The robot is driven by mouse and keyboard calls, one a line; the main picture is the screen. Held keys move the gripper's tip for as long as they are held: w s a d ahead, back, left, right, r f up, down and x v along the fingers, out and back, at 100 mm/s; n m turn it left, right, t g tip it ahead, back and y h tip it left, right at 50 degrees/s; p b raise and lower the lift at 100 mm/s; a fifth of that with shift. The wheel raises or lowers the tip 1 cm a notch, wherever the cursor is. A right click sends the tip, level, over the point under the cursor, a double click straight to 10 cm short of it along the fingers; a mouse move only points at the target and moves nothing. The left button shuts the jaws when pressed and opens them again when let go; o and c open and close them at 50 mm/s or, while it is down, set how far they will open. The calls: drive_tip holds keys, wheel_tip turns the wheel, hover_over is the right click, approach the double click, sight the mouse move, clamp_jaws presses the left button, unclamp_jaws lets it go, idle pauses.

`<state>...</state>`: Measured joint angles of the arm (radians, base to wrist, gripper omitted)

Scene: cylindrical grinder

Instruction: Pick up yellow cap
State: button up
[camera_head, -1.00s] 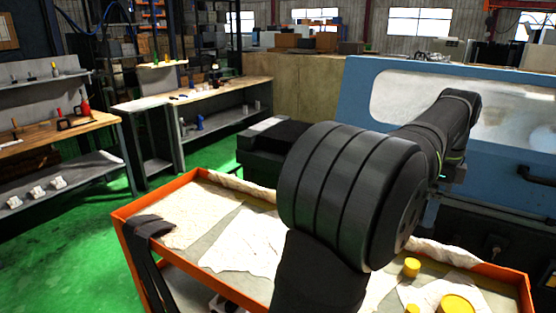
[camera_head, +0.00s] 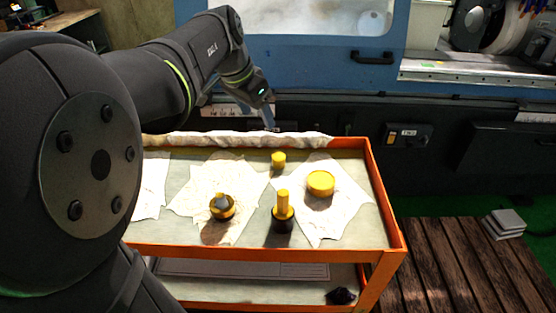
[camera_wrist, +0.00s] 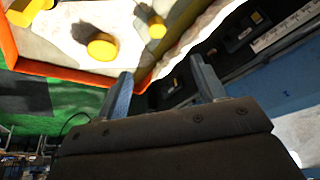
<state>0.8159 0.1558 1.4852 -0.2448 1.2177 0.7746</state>
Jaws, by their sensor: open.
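Several yellow pieces lie on the cart, and I cannot tell which one the task means. A wide, flat round yellow cap (camera_head: 320,183) lies on a white cloth at the right. A small yellow cylinder (camera_head: 278,159) stands behind it. A yellow ring-like piece with a grey centre (camera_head: 222,206) and a yellow-topped black piece (camera_head: 283,212) are nearer the front. My gripper (camera_head: 269,118) is open and empty beyond the cart's back edge. In the wrist view its fingers (camera_wrist: 162,84) are apart, with the wide cap (camera_wrist: 102,47) and small cylinder (camera_wrist: 156,27) ahead.
The orange-rimmed cart (camera_head: 384,205) has a rolled white cloth (camera_head: 240,139) along its back edge. The blue machine (camera_head: 300,70) stands behind it. A wooden slatted platform (camera_head: 450,262) is on the floor at the right.

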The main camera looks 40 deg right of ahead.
hover_over(278, 157)
drive_tip(key=a, duration=0.3)
drive_tip(key=shift+n, duration=0.3)
drive_tip(key=f, duration=1.1)
drive_tip(key=shift+w+d+f, duration=0.1)
drive_tip(key=shift+w+d, duration=0.05)
drive_tip(key=shift+w, duration=0.1)
drive_tip(key=shift+s+x, duration=0.15)
drive_tip(key=shift+x, duration=1.25)
drive_tip(key=shift+s+x, duration=0.2)
drive_tip(key=shift+x, duration=1.15)
drive_tip(key=shift+d, duration=0.1)
drive_tip(key=c, duration=1)
